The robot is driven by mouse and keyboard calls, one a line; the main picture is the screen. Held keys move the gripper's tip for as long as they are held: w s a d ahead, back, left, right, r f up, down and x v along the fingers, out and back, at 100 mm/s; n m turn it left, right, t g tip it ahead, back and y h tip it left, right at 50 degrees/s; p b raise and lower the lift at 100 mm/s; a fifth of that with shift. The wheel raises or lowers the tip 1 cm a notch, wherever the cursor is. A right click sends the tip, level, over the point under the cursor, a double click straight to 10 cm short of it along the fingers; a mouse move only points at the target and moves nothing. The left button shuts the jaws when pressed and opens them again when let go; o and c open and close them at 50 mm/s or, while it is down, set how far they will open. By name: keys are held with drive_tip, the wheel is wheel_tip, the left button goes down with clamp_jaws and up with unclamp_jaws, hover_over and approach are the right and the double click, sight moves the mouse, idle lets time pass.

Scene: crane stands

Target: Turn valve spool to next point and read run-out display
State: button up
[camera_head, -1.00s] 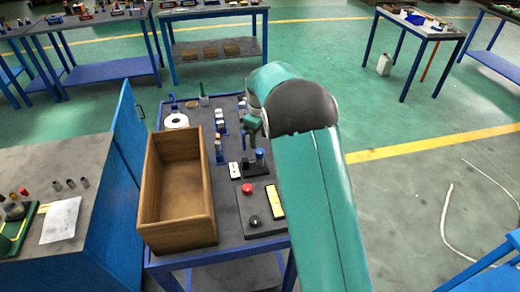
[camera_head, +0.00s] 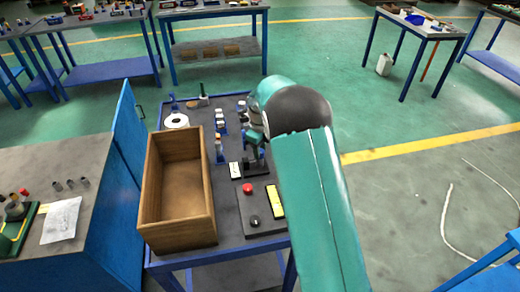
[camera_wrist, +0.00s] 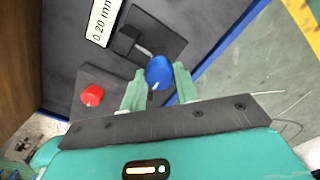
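A blue rounded knob (camera_wrist: 159,72), seemingly the valve spool's end, sits on a dark stand (camera_wrist: 150,40) in the wrist view. My gripper (camera_wrist: 160,70) has one teal finger on each side of the knob, with narrow gaps showing, so it looks open around it. A white display (camera_wrist: 103,20) beside the stand reads "0.20 mm", its end cut by the frame edge. In the head view, my gripper (camera_head: 256,138) is over the stand (camera_head: 256,168) and hides the knob. The display (camera_head: 235,170) is too small to read there.
A red button (camera_wrist: 92,95) sits on a dark plate near my left finger. That plate (camera_head: 265,228) also carries a black knob (camera_head: 254,221) and a yellow strip (camera_head: 275,200). An open wooden box (camera_head: 178,243) stands left, beside several small parts and a white roll (camera_head: 176,121).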

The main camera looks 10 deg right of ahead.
drive_tip(key=shift+n, duration=0.3)
drive_tip(key=n, duration=1.8)
drive_tip(key=shift+n, duration=2.6)
drive_tip(key=o, duration=1)
drive_tip(key=shift+r, duration=0.1)
